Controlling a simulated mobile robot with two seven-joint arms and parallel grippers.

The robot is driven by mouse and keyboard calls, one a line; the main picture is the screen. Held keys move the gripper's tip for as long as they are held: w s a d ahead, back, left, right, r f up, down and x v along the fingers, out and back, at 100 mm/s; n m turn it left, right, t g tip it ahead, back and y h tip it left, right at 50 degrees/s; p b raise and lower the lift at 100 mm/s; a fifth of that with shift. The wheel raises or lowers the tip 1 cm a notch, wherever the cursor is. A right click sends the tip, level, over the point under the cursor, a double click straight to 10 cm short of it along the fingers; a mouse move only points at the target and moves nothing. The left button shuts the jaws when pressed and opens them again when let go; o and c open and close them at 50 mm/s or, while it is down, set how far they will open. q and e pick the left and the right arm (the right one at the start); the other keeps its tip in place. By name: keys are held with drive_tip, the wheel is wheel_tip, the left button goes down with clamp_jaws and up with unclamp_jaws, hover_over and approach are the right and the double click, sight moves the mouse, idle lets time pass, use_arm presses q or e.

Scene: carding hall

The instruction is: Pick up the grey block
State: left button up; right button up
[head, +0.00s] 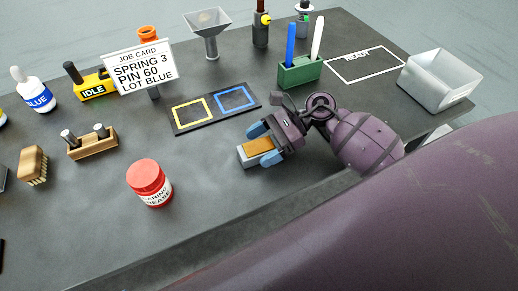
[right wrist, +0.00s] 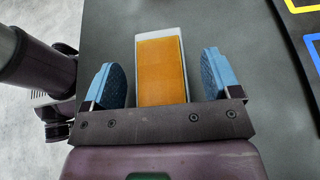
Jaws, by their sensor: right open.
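The grey block (head: 243,157) lies on the dark table, with an orange-brown panel on its top. My right gripper (head: 265,144) is open around it, with one blue-padded finger on each side. In the right wrist view the grey block (right wrist: 160,34) lies between the fingers of my right gripper (right wrist: 163,80), with a visible gap on both sides. The near end of the block is hidden by the gripper body. My left gripper is not in view.
A board with yellow and blue squares (head: 217,106) lies just behind the gripper. A red-lidded jar (head: 149,183) stands to the left. A green holder with pens (head: 299,72) and a white bin (head: 438,82) stand farther back. The table's front edge is close.

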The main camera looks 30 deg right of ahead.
drive_tip(key=c, duration=1.1)
drive_tip(key=shift+c, duration=1)
drive_tip(key=shift+r, duration=0.15)
